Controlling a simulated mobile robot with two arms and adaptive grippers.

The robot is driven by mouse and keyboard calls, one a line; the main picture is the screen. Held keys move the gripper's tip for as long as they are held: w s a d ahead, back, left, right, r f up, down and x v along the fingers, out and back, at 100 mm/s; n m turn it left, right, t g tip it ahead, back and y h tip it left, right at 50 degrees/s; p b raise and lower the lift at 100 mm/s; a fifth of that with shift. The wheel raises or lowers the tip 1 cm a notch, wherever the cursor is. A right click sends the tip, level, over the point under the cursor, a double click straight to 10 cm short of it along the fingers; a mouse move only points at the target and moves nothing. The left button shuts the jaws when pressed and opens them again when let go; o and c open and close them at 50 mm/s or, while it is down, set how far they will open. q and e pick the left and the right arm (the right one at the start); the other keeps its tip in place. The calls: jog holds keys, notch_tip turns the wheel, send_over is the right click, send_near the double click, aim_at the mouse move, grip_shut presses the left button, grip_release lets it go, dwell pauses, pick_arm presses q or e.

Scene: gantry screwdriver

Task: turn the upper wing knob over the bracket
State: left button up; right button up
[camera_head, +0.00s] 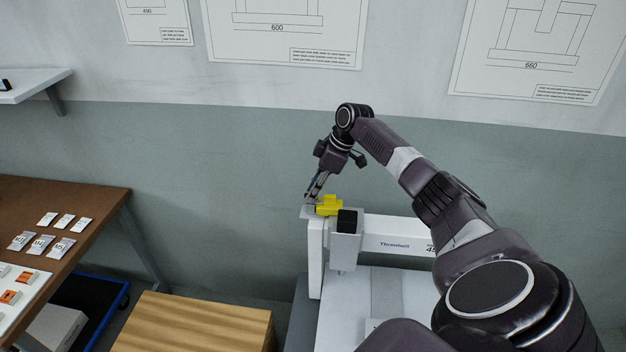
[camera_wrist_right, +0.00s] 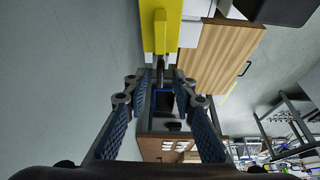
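The yellow wing knob (camera_head: 329,205) sits on top of the white bracket (camera_head: 346,245), at the left end of the gantry beam. In the right wrist view the yellow knob (camera_wrist_right: 161,28) fills the top middle, with a dark stub below it. My right gripper (camera_head: 314,190) points down just left of the knob in the head view. In the wrist view the right gripper (camera_wrist_right: 160,90) has its blue-padded fingers apart, with nothing clearly between them. I cannot tell whether a fingertip touches the knob. My left gripper is not in view.
A black block (camera_head: 347,221) sits beside the knob on the bracket. The white beam (camera_head: 395,238) runs right, behind my arm. A wooden box (camera_head: 195,322) stands lower left, and a brown table (camera_head: 95,198) with small packets is further left. The wall is behind.

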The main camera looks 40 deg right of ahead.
jog(key=v, duration=1.2)
jog(key=shift+f, duration=0.1)
